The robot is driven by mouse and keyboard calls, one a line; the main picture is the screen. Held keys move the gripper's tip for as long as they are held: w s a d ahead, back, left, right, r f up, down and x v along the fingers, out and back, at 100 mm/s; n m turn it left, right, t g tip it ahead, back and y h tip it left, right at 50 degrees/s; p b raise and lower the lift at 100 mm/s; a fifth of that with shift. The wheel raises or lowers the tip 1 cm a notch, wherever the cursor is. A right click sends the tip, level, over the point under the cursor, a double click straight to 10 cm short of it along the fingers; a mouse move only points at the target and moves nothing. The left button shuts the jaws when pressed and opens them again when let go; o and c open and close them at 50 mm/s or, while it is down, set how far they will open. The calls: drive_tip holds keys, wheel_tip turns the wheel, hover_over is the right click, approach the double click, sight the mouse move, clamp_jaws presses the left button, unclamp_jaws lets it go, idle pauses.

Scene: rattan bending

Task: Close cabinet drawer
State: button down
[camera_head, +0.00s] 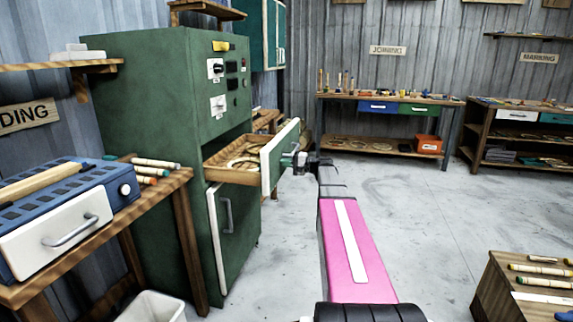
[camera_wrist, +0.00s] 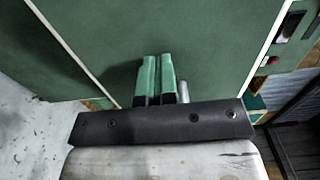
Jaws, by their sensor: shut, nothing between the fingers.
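The cabinet (camera_head: 150,110) is a tall green metal unit with a control panel on its front. Its drawer (camera_head: 232,176) is pulled out, with a wooden inside holding pale rattan rings. The drawer front (camera_head: 278,157) is white-edged and stands well away from the cabinet body. My gripper (camera_head: 292,157) is at the outer face of the drawer front, by its handle. In the wrist view, the shut green fingers (camera_wrist: 158,75) point at the green drawer face (camera_wrist: 170,35). I cannot tell whether they touch it. A piece of the metal handle (camera_wrist: 184,90) shows beside the fingers.
Below the drawer is a shut cabinet door (camera_head: 228,230) with a handle. A wooden bench (camera_head: 185,190) with a blue drawer unit (camera_head: 60,215) stands at the left. A wooden crate (camera_head: 510,295) stands at the lower right. The grey floor (camera_head: 420,215) between is clear.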

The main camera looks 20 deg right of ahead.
drive_tip(key=x, duration=2.6)
drive_tip(key=shift+w+a, duration=0.2)
drive_tip(key=shift+a, duration=0.05)
drive_tip(key=shift+w+a+r, duration=0.1)
drive_tip(key=shift+a, duration=0.05)
